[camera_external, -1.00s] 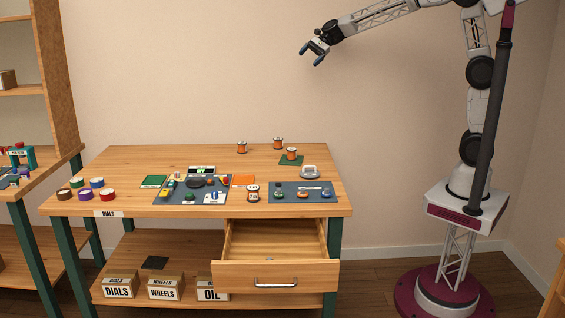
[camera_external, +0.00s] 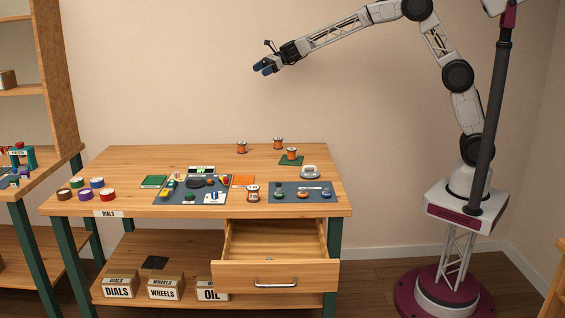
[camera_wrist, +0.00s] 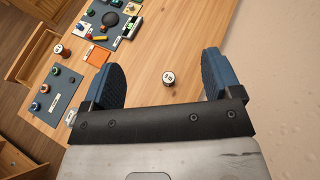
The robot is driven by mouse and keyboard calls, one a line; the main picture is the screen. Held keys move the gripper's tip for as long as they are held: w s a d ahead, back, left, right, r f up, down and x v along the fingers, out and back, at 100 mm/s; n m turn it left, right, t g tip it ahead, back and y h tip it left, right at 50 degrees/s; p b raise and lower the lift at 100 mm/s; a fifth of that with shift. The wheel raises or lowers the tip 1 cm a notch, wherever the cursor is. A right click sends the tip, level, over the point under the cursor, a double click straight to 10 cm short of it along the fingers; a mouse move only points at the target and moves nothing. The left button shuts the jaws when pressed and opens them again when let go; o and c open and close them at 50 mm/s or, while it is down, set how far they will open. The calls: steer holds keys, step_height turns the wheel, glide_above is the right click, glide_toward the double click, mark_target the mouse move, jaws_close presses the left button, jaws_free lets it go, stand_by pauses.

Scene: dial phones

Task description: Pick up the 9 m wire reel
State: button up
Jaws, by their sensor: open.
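Three copper-coloured wire reels stand on the workbench in the external view: a left one (camera_external: 242,147), a back one (camera_external: 278,143) and one (camera_external: 291,153) on a green square. Their lengths cannot be read there.
Dark mats with small parts (camera_external: 302,198) lie toward the bench front, with tape rolls (camera_external: 85,195) at the left. The drawer (camera_external: 275,275) below stands open. The back left of the bench top is clear. A wall (camera_external: 180,80) rises behind it.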

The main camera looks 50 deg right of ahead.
steer(key=w+a+f+m, duration=0.1)
steer(key=w+a+f, duration=0.1)
steer(key=a, duration=0.1)
glide_toward(242, 143)
steer(key=shift+w+a+f+y, duration=0.3)
steer(key=shift+w+a+f, duration=0.3)
steer(key=shift+a+f, duration=0.2)
steer(key=shift+x, duration=1.25)
steer(key=shift+a+f, duration=0.1)
steer(key=shift+f, duration=0.05)
steer(key=shift+x, duration=2.45)
steer(key=shift+f, duration=0.1)
